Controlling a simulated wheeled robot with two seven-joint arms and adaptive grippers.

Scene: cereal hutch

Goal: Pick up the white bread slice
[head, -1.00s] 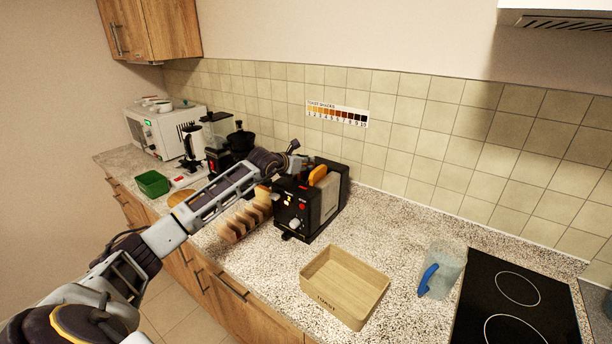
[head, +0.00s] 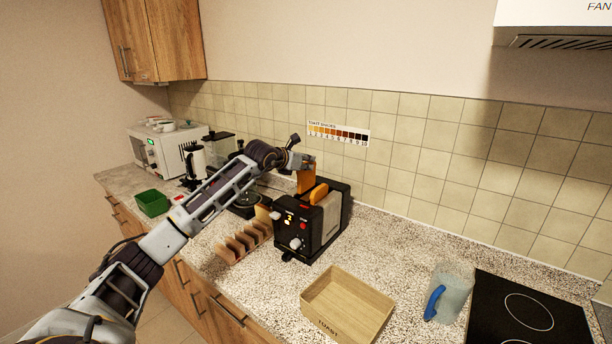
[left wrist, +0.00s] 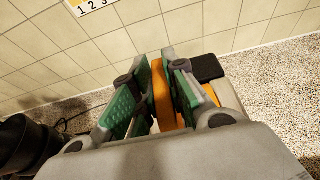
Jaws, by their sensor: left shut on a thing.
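My left gripper (head: 307,164) is shut on a golden-orange bread slice (head: 306,182), held upright just above the black toaster (head: 320,228). Its lower edge is close behind the other slice, and I cannot tell whether it is fully clear of the slot. In the left wrist view the held slice (left wrist: 162,92) stands between the green-padded fingers of the gripper (left wrist: 160,62). A second golden-orange slice (head: 318,194) sticks out of the toaster. No plainly white slice shows. My right gripper is out of view.
A wooden slotted rack (head: 246,242) stands left of the toaster. A wooden box marked TOAST (head: 322,322) is in front, with a blue-handled jug (head: 452,288) and black hob (head: 520,308) to its right. A toast shade chart (head: 338,130) hangs on the tiles.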

